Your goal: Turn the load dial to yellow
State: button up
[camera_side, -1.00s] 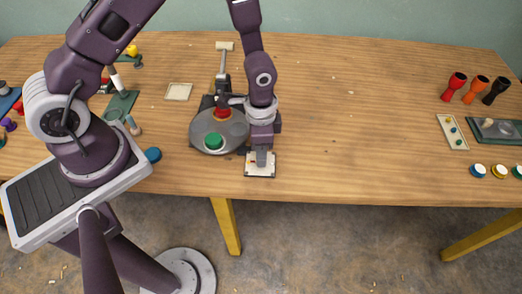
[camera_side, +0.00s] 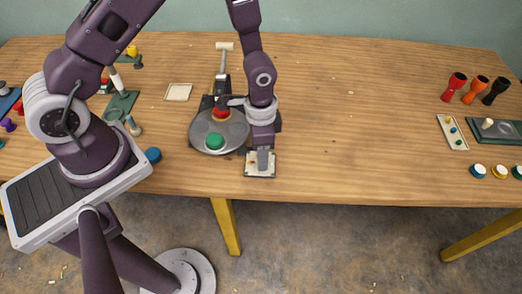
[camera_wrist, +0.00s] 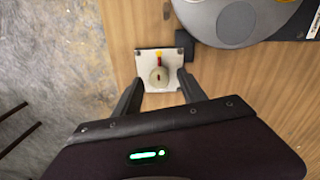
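The load dial is a pale round knob (camera_wrist: 159,77) on a white square plate (camera_wrist: 146,58). In the wrist view a yellow mark (camera_wrist: 158,53) shows at the plate's far edge, with a short red strip just below it, toward the knob. I cannot tell whether the red strip is a pointer or a plate mark. My gripper (camera_wrist: 160,76) is open, its dark fingers apart on either side of the knob; contact is not clear. In the side view my gripper (camera_side: 263,160) is low over the plate (camera_side: 260,174), hiding most of the knob.
A grey round machine table (camera_side: 232,146) with green (camera_side: 214,141) and red (camera_side: 221,112) parts stands beside the dial. The table's front edge is close to the plate. Red, orange and black goblet drums (camera_side: 475,90) stand far right.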

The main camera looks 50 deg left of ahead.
notch_tip(320, 180, up, 7)
jog(key=shift+w+a+r, duration=0.1)
dwell(0.3)
jog(key=a+r+n+t, duration=0.2)
jog(key=a+r, duration=0.1)
jog(key=r, duration=0.7)
jog(key=s+a+r+n+t, duration=0.1)
jog(key=s+r+n+t, duration=0.1)
jog(key=s+r, duration=0.5)
jog(key=s+a+r+n+t, duration=0.1)
jog(key=s+a+r+n, duration=0.1)
jog(key=s+r, duration=0.6)
jog(key=shift+s+a+n+t, duration=0.25)
jog(key=shift+s+n+t, duration=0.2)
jog(key=shift+s, duration=0.3)
